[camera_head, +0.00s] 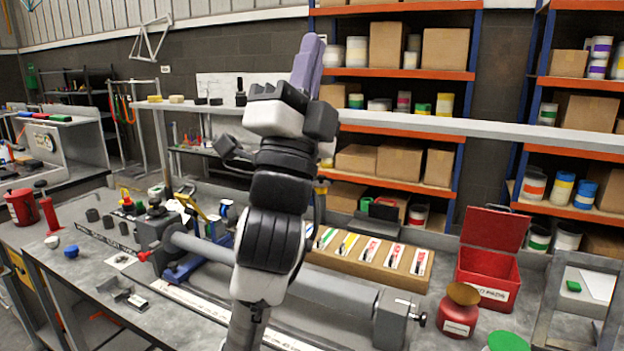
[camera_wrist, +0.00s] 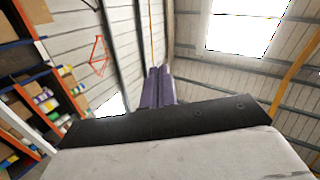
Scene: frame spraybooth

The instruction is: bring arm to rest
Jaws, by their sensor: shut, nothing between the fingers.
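My arm rises in front of the workbench in the head view, with my gripper (camera_head: 309,62) at its top pointing up. The purple fingers are together with nothing between them. In the wrist view the purple fingers of my gripper (camera_wrist: 158,88) stand side by side, closed, against the ceiling. The workbench (camera_head: 195,322) lies below and behind the arm. My arm hides part of the bench and the shelf behind it.
A long grey roller fixture (camera_head: 335,288) lies across the bench. A red open box (camera_head: 488,270) and a red pot (camera_head: 458,310) stand at the right. A raised pale shelf (camera_head: 430,125) crosses behind the arm. Orange shelving (camera_head: 400,73) with cartons stands further back.

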